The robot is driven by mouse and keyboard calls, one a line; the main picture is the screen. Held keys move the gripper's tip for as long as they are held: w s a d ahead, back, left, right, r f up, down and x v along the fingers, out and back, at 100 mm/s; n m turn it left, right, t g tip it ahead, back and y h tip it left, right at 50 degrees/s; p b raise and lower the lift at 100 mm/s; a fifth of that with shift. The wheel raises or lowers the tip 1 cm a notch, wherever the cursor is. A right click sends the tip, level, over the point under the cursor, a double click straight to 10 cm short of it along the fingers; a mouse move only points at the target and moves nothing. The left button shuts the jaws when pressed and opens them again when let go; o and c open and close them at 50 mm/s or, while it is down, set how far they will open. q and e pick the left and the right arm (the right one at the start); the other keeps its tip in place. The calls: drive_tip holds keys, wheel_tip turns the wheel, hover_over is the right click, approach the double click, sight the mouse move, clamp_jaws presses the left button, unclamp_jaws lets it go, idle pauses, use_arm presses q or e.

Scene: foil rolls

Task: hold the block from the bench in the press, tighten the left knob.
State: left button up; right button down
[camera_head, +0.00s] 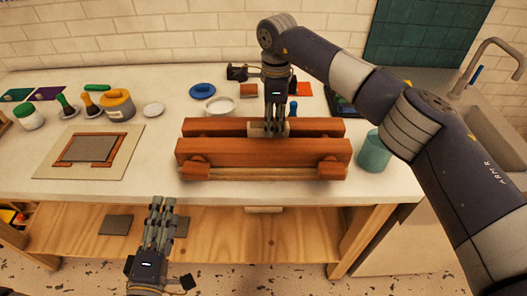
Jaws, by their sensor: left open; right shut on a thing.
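The wooden press (230,153) stands on the bench, two reddish beams one behind the other with a gap between. Its left knob (194,170) and right knob (333,169) are on the front face. My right gripper (270,128) reaches down from above at the middle of the press and is shut on a pale block (284,130) between the beams. The fingers hide part of the block, and I cannot tell whether the beams touch it. My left gripper (161,208) is open and empty, low in front of the bench, left of and below the left knob.
A teal cup (373,153) stands right of the press. A framed board (90,149) lies on a mat to the left. Pots, brushes and dishes stand behind it. A sink (490,110) is at far right. The bench between board and press is clear.

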drive_tip(key=c, duration=1.2)
unclamp_jaws()
drive_tip(key=shift+s, duration=0.1)
drive_tip(key=shift+c, duration=0.2)
drive_tip(key=shift+r+p, duration=2.05)
drive_tip(key=shift+r, duration=1.55)
drive_tip(key=shift+f, duration=0.1)
